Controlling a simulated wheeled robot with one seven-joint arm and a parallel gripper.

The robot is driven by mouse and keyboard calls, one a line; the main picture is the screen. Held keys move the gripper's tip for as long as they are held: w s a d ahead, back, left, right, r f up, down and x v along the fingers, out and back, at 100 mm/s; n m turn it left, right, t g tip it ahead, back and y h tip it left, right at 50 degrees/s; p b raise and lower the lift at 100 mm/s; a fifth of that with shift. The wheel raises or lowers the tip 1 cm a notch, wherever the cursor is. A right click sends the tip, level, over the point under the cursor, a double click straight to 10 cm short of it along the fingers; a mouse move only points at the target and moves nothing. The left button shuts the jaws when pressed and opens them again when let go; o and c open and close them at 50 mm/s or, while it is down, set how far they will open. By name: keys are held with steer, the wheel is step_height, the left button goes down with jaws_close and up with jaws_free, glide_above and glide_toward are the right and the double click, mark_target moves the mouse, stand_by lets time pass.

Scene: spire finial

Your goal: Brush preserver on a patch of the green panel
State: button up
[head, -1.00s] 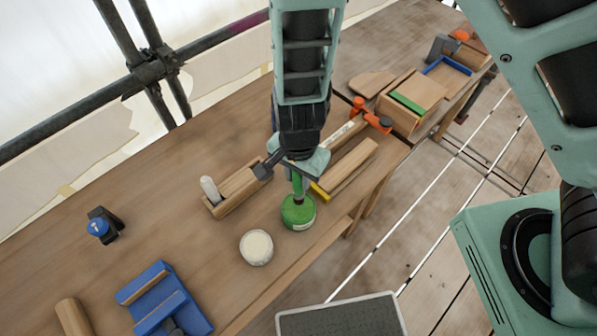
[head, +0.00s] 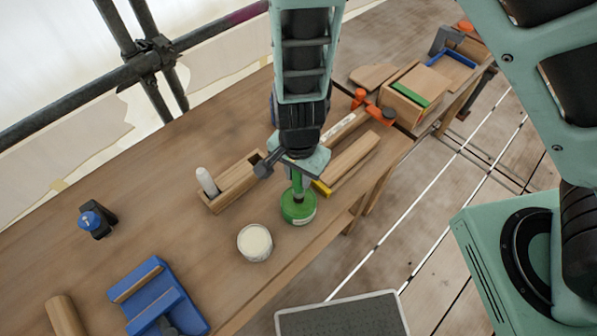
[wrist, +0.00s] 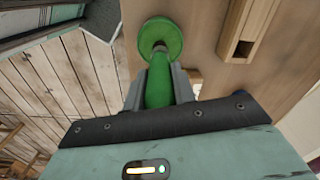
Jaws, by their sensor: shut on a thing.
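My gripper (head: 298,172) is shut on an upright green brush handle (wrist: 158,88). The handle's lower end, with a dark band, meets the top of a round green tin (head: 298,208) near the table's front edge. The tin also shows as a green disc in the wrist view (wrist: 160,34). The bristles are hidden, and I cannot tell how deep they sit in the tin. A green panel (head: 411,95) shows as a strip on a wooden box at the table's far right end.
A round jar with pale contents (head: 254,242) stands left of the tin. A wooden trough (head: 234,186) and a yellow-ended wooden bar (head: 350,162) flank my gripper. A blue holder (head: 158,300) and a dark blue-topped object (head: 97,221) are at left. Orange clamps (head: 372,106) stand near the box.

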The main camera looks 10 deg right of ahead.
steer(key=shift+f, duration=0.6)
stand_by(1.6)
step_height(320, 180, up, 7)
steer(key=p, duration=0.7)
steer(key=shift+r, duration=0.15)
stand_by(0.7)
